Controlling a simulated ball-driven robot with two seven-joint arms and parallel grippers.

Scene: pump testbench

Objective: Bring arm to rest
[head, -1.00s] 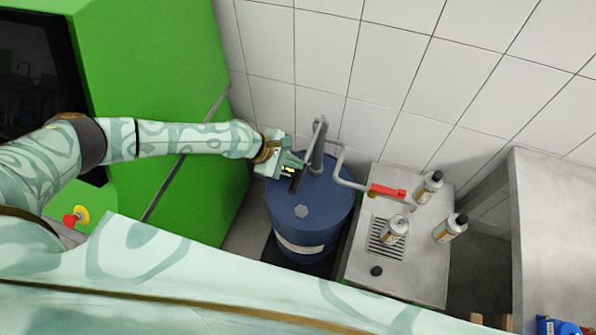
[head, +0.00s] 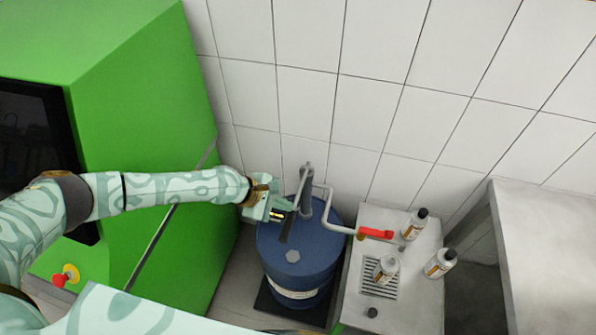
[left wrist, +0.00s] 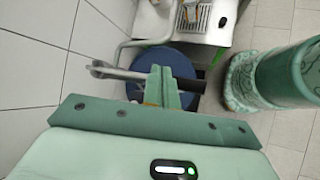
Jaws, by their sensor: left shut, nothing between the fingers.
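My left arm reaches in from the left in the head view. Its gripper (head: 284,206) is shut and empty, beside the pump handle (head: 288,224) above the blue drum (head: 318,256). I cannot tell in the head view whether it touches the handle. In the left wrist view the shut fingers (left wrist: 162,72) lie in front of the drum (left wrist: 207,60), with the grey pump pipe (left wrist: 118,73) beside them. My right gripper is not in view.
A metal stand (head: 408,285) right of the drum bears a red-handled valve (head: 376,233), a drain grate and several bottles (head: 440,263). A green machine (head: 130,90) with a red button (head: 66,276) stands left. A tiled wall (head: 400,60) is behind. A steel table (head: 550,235) is at right.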

